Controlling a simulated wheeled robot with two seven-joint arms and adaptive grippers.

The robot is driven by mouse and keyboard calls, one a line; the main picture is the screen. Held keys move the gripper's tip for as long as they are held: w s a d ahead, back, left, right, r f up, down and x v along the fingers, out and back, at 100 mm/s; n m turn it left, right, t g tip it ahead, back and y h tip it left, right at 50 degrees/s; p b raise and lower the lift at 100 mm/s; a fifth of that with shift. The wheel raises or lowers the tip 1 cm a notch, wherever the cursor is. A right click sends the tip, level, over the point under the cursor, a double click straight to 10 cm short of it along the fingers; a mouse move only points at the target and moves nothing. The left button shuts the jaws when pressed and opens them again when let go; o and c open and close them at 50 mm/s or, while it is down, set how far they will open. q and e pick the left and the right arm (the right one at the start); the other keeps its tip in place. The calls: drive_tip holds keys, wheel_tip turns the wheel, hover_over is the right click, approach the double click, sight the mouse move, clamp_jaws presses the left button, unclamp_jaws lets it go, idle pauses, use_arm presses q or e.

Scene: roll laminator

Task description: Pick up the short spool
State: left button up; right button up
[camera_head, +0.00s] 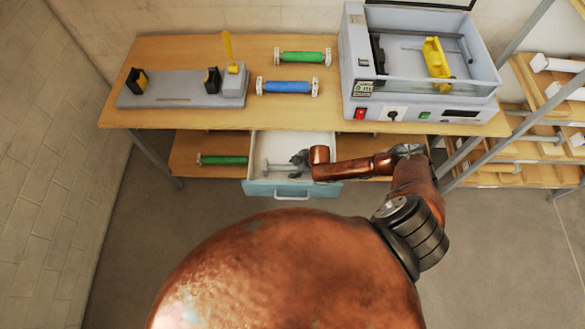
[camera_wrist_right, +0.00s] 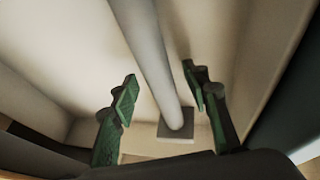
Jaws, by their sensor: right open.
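A pale grey spool (camera_head: 279,168) with a square end flange lies in the open drawer (camera_head: 256,189) under the table; I take it for the short spool. Its smooth bar (camera_wrist_right: 148,45) runs through the right wrist view down to the dark square flange (camera_wrist_right: 175,134). My right gripper (camera_head: 299,158) is at the drawer. In the wrist view its green-padded fingers (camera_wrist_right: 158,90) stand open on both sides of the bar, with gaps visible. I cannot tell how far the fingertips are above it. My left gripper is not in view.
A green spool (camera_head: 303,56) and a blue spool (camera_head: 287,87) lie on the table between a grey stand (camera_head: 170,88) and the laminator (camera_head: 420,99). Another green spool (camera_head: 222,160) lies on the lower shelf. The drawer walls (camera_wrist_right: 35,100) flank the gripper. A rack (camera_head: 525,125) stands right.

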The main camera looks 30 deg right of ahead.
clamp_jaws()
idle(0.5)
